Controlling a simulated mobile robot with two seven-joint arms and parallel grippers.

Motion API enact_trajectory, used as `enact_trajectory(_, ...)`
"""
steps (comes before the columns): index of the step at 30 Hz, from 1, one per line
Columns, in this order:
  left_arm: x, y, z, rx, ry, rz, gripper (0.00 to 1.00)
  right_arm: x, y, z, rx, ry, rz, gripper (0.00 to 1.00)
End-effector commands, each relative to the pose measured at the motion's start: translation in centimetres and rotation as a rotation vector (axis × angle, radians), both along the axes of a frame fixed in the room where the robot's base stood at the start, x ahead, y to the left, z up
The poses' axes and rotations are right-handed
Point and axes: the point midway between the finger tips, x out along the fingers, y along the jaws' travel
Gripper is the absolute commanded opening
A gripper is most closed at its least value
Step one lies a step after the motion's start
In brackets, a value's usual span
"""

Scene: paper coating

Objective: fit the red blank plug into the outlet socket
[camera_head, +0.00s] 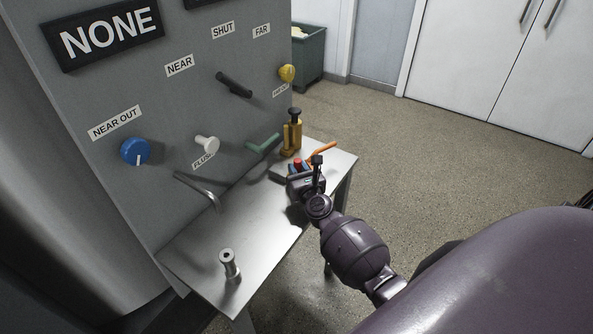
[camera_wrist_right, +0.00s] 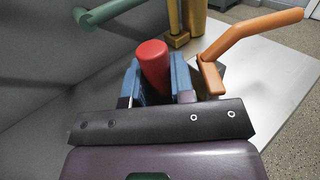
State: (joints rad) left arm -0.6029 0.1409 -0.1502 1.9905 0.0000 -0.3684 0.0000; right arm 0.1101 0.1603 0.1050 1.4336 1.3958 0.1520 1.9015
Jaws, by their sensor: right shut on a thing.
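The red blank plug (camera_wrist_right: 153,62) stands between the two blue fingers of my right gripper (camera_wrist_right: 155,82) in the right wrist view. The gripper is shut on it. In the head view the red plug (camera_head: 297,162) is a small red spot at the tip of my right gripper (camera_head: 299,167), over the far end of the metal table. My left gripper is not in view.
An orange lever (camera_head: 322,151) and a brass fitting (camera_head: 292,135) stand close beyond the gripper. A green lever (camera_head: 263,143), a bent metal handle (camera_head: 197,187), a white knob (camera_head: 207,143) and a blue knob (camera_head: 135,151) stick out from the grey panel. The table (camera_head: 240,240) is mostly bare.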

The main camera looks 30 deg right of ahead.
Motion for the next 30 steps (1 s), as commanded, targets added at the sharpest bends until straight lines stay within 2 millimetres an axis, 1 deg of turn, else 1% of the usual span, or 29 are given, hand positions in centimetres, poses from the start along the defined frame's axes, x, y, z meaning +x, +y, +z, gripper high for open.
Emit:
enact_trajectory(5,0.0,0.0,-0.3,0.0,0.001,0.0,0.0,0.0,0.0,-0.4,0.0,0.0,0.0,0.0)
enact_trajectory(6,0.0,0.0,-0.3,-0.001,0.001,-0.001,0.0,0.0,0.0,-0.4,0.0,0.0,0.0,0.26)
enact_trajectory(10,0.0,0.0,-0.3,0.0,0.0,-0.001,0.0,0.0,0.0,-0.3,0.0,0.0,0.0,0.46)
enact_trajectory(11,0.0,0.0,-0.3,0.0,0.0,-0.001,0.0,0.0,0.0,-0.3,0.0,0.0,0.0,0.48)
enact_trajectory(19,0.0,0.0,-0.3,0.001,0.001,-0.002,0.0,0.0,0.0,-0.2,0.0,0.0,0.0,0.48)
enact_trajectory(23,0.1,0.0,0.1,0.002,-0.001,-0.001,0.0,-0.1,0.1,0.1,0.0,0.0,0.0,0.48)
enact_trajectory(26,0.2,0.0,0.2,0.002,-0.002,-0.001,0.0,-1.5,0.4,-0.1,0.002,0.001,0.0,0.48)
enact_trajectory(30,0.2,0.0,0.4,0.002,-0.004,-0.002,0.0,-3.9,0.9,-0.1,0.001,0.002,-0.001,0.48)
